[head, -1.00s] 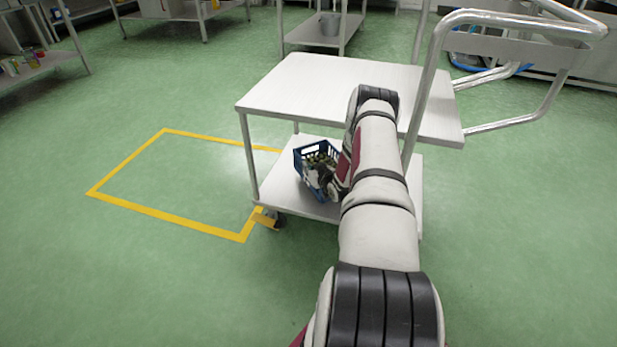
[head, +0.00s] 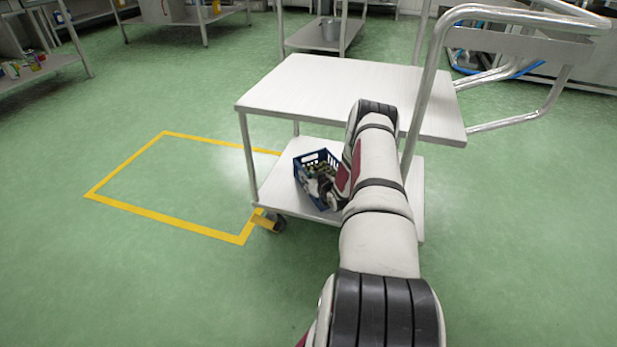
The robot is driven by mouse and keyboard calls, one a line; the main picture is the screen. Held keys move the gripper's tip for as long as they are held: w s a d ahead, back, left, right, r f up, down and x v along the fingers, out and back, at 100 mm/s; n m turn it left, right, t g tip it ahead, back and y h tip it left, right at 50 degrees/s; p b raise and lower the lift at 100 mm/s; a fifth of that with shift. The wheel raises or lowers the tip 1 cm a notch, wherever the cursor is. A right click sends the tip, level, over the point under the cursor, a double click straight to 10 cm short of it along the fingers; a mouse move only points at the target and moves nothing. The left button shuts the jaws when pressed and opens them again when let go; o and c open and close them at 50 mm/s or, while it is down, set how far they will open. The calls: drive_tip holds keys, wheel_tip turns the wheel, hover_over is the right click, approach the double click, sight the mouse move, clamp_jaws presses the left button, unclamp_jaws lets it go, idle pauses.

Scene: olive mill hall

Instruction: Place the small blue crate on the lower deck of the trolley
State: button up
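The small blue crate (head: 304,178) is at the lower deck (head: 279,190) of the white trolley, under the upper deck (head: 310,86). Dark and greenish contents show inside it. It looks upright and appears to rest on the deck, but my arm hides its right side and part of its base. My gripper (head: 326,188) is at the crate's near right side, partly hidden by my own wrist. I cannot make out its fingertips or whether they still grasp the crate.
The trolley's push handle (head: 520,16) rises at the right. A yellow wheel brake (head: 264,219) sits at the near left corner. A yellow floor outline (head: 165,215) lies empty on the left. Green floor around is clear.

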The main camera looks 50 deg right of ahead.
drive_tip(key=shift+r, duration=0.1)
drive_tip(key=shift+s+a+r, duration=0.1)
drive_tip(key=shift+s+r, duration=0.1)
drive_tip(key=shift+s, duration=0.05)
drive_tip(key=p+v, duration=0.5)
drive_tip(key=v, duration=0.6)
drive_tip(key=shift+s, duration=0.15)
drive_tip(key=shift+a, duration=0.15)
